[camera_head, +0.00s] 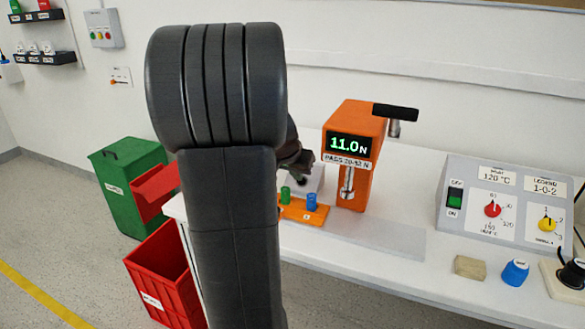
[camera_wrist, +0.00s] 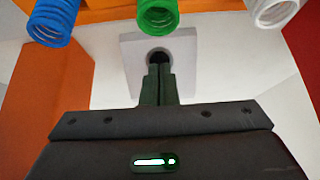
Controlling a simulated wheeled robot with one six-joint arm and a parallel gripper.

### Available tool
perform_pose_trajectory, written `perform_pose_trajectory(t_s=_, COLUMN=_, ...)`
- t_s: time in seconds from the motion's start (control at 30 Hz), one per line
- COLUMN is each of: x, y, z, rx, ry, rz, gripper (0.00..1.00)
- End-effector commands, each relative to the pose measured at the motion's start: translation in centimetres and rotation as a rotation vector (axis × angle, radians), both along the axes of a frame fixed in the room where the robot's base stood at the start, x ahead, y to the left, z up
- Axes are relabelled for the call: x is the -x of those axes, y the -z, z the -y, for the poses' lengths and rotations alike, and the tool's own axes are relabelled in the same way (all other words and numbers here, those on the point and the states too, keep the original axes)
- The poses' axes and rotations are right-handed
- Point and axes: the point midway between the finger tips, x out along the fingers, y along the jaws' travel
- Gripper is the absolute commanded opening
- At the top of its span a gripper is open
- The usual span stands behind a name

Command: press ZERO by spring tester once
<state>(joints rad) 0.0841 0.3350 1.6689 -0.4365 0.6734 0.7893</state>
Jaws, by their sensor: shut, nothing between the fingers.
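The spring tester (camera_head: 356,150) is orange, with a black T-handle and a display reading 11.0 N. Beside it on the bench is a small pale box (camera_head: 317,181), partly hidden by my gripper. In the wrist view this box (camera_wrist: 130,52) has a round dark button (camera_wrist: 159,55), which I take for ZERO; no lettering on it is readable. My gripper (camera_head: 303,178) is shut and empty. In the wrist view its fingertips (camera_wrist: 160,68) overlap the lower edge of the button. I cannot tell whether they touch it.
An orange holder (camera_head: 290,211) with green (camera_head: 285,194) and blue (camera_head: 311,202) springs stands in front of the box. A white spring (camera_wrist: 275,12) also shows in the wrist view. A grey control panel (camera_head: 505,205), a sponge-like block (camera_head: 469,267) and a blue knob-like object (camera_head: 515,272) are to the right.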

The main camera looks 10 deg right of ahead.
Motion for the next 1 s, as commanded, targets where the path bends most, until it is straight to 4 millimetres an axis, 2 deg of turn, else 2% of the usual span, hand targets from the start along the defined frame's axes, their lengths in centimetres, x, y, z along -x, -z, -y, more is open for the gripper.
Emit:
perform_pose_trajectory(t_s=0.2, x=-0.9, y=1.3, z=0.7, rx=-0.001, ry=0.0, rz=-0.001, gripper=0.0)
perform_pose_trajectory(t_s=0.57, x=-1.0, y=1.5, z=0.7, rx=-0.001, ry=0.0, rz=-0.001, gripper=0.0)
perform_pose_trajectory(t_s=0.83, x=-1.9, y=3.0, z=1.3, rx=0.0, ry=0.0, rz=0.0, gripper=0.0)
perform_pose_trajectory(t_s=1.0, x=-2.0, y=3.0, z=1.4, rx=0.0, ry=0.001, rz=-0.002, gripper=0.0)
